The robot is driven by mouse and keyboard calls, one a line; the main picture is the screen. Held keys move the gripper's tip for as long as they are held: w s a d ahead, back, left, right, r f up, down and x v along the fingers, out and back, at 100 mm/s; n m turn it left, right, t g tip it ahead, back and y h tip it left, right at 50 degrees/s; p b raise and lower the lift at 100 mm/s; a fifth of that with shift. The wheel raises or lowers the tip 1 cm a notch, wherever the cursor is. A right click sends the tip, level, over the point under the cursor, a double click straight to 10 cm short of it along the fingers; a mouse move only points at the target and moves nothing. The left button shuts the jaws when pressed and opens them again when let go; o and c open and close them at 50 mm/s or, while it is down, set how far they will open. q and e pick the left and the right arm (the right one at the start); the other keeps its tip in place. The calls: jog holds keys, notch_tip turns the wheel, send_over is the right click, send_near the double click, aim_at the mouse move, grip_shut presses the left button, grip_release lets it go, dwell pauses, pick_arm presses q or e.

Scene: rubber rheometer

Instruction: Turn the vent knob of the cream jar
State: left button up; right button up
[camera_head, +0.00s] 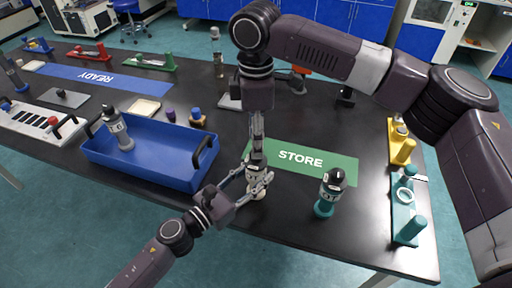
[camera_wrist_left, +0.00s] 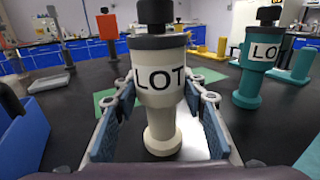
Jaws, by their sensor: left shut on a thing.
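The cream jar (camera_head: 257,190) stands upright on the black table, by the left end of the green STORE mat (camera_head: 318,162). In the left wrist view the cream jar (camera_wrist_left: 160,100) shows a LOT label, a black collar and a dark vent knob (camera_wrist_left: 155,12) cut by the top edge. My left gripper (camera_head: 260,181) is shut on the jar's body, a finger on each side. My right gripper (camera_head: 257,138) points straight down over the jar's top.
A teal jar (camera_head: 328,192) stands to the right, also labelled. A blue tray (camera_head: 150,160) holding a grey jar (camera_head: 117,130) is at left. Yellow (camera_head: 400,145) and teal (camera_head: 407,205) holders line the right edge. The table's front edge is close.

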jog(key=shift+f, duration=1.8)
grip_shut()
jog(key=shift+m, duration=0.3)
jog(key=m, duration=0.2)
jog(key=shift+m, duration=0.3)
jog(key=m, duration=0.3)
jog(key=shift+m, duration=0.3)
jog(key=m, duration=0.6)
jog(key=shift+m, duration=0.4)
